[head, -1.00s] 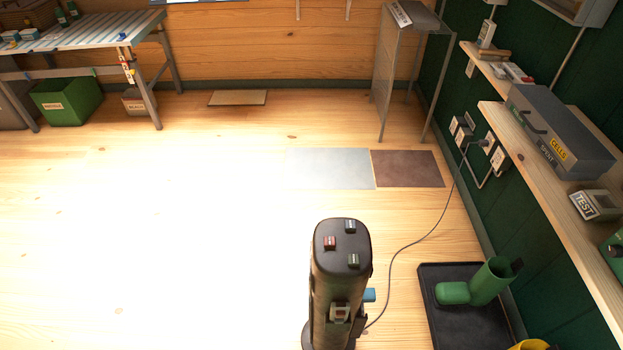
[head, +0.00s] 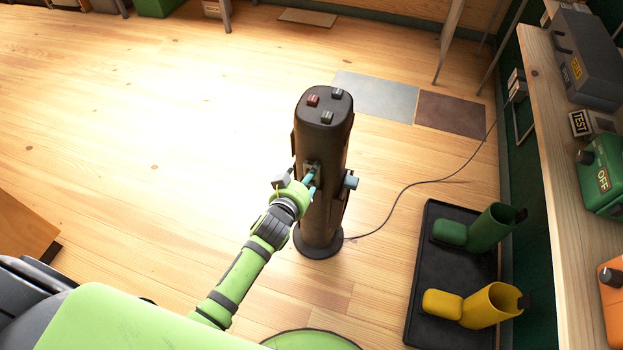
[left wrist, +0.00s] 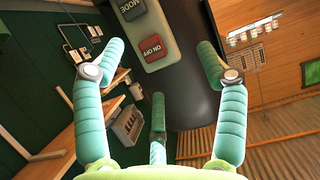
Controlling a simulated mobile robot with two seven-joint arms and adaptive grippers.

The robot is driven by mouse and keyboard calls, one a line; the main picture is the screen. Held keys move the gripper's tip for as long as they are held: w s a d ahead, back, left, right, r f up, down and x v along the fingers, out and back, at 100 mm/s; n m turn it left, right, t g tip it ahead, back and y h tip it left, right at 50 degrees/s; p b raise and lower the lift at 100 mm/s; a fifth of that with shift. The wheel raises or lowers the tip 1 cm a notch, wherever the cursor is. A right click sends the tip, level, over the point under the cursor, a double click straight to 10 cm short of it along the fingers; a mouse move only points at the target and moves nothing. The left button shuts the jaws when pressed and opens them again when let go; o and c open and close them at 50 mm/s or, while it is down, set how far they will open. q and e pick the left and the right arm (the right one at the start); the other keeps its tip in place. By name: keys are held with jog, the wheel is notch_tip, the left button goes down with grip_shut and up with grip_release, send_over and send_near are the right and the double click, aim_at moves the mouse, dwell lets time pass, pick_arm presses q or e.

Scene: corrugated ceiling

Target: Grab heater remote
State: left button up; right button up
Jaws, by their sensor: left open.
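The heater is a tall black tower (head: 322,125) on the floor, with several small keys on top. The remote, a small grey handset with a MODE key and a red ON OFF key, shows in the left wrist view (left wrist: 172,48) against the heater's dark body. In the head view it is mostly hidden behind my left gripper (head: 305,185) at the heater's front. In the left wrist view my left gripper (left wrist: 159,52) is open, its teal fingers spread around the remote's near end. I cannot tell whether any finger touches it. My right gripper is out of view.
A power cord (head: 420,181) runs from the heater's base to the right wall. A black tray (head: 424,290) with a green boot (head: 485,228) and a yellow boot (head: 485,305) lies right of the heater. A wooden shelf (head: 545,130) lines the right wall. Floor left is clear.

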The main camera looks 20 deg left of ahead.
pick_arm(q)
jog(key=x, duration=0.2)
jog(key=shift+w+d+f, duration=0.1)
jog(key=shift+w+d, duration=0.05)
jog(key=shift+w, duration=0.1)
grip_shut()
